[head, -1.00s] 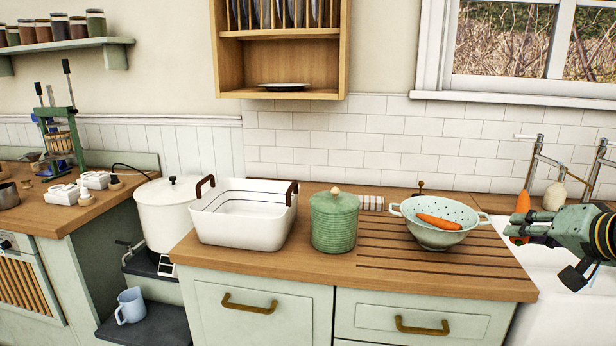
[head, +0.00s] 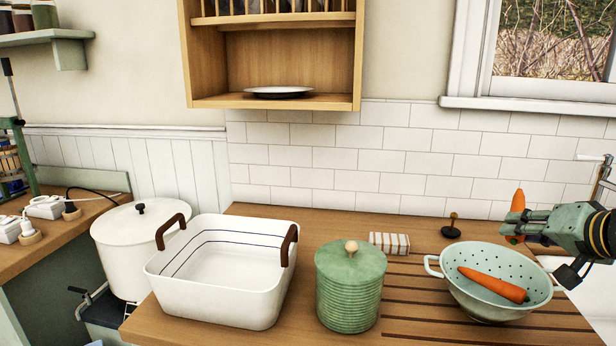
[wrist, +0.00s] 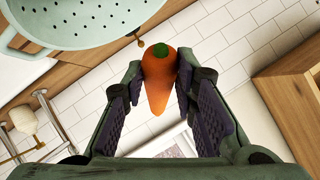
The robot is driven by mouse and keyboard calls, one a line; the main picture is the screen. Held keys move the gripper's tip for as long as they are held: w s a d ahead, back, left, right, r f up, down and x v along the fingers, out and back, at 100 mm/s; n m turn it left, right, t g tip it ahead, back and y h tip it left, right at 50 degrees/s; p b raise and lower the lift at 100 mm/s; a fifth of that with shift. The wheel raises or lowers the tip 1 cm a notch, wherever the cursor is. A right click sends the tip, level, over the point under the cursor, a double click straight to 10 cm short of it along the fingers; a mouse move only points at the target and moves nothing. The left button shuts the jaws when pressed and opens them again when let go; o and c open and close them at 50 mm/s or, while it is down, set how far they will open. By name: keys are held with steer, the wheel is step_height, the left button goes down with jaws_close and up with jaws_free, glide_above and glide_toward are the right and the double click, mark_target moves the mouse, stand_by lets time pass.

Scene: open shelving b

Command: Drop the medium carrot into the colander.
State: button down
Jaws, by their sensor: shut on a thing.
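My gripper (head: 519,226) is at the right of the head view, shut on an orange carrot (head: 517,205) that it holds upright. In the wrist view the carrot (wrist: 160,82) sits between the two dark finger pads (wrist: 158,88), its green top toward the camera. The pale green colander (head: 470,293) stands on the wooden counter, just below and left of my gripper in the head view. Another orange carrot (head: 493,284) lies in the colander. The colander's underside or wall (wrist: 70,22) shows at the upper left of the wrist view.
A green lidded jar (head: 349,290) stands left of the colander, and a white basin (head: 215,290) with brown handles beyond it. A striped cloth (head: 389,243) and a small dark-based item (head: 452,230) lie behind. A wooden plate rack (head: 275,102) hangs above.

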step_height(320, 180, down, 6)
steer(key=b, duration=0.5)
steer(key=shift+s, duration=0.1)
steer(key=shift+r, duration=0.1)
steer(key=c, duration=1.2)
jaws_free()
steer(key=v, duration=1.2)
